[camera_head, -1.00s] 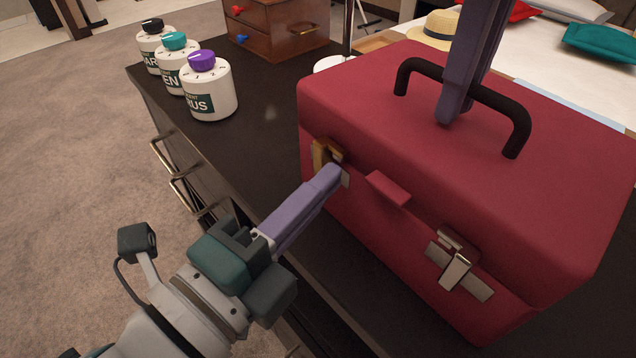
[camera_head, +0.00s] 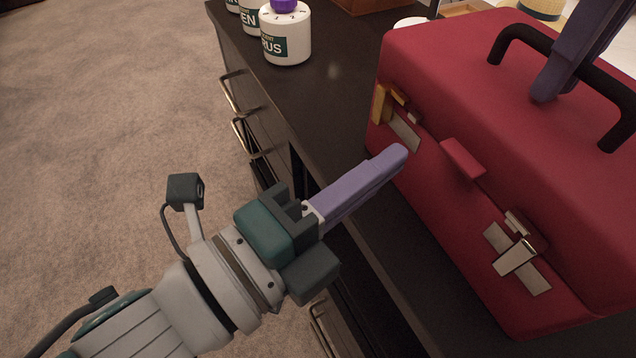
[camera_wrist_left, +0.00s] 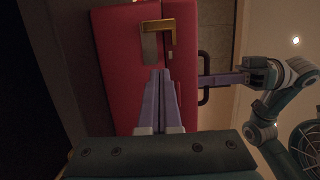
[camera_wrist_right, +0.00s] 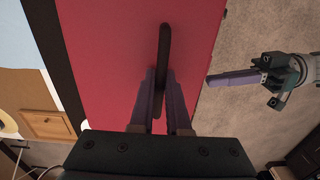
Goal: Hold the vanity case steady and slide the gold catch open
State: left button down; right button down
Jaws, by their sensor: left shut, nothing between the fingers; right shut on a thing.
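The red vanity case (camera_head: 490,90) stands on a dark cabinet top. The gold catch (camera_head: 382,104) is on its front face, at the left end of a pale plate (camera_head: 404,134); it also shows in the left wrist view (camera_wrist_left: 157,27). My left gripper (camera_head: 398,154) is shut and empty, in front of the case. Its tips lie below the catch in the left wrist view (camera_wrist_left: 160,74), apart from it. My right gripper (camera_head: 545,94) is shut on the black handle (camera_head: 585,75) on the lid; the right wrist view shows this hold (camera_wrist_right: 160,78).
A silver catch (camera_head: 516,256) and a red tab (camera_head: 462,158) are also on the case front. White jars with dials (camera_head: 286,35) stand at the back left of the dark cabinet top (camera_head: 335,100). Drawer handles (camera_head: 231,95) stick out of its front. Open carpet lies left.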

pick_arm(q)
jog(key=v, duration=0.8)
jog(key=shift+w, duration=0.1)
pick_arm(e)
jog(key=c, duration=0.8)
grip_release()
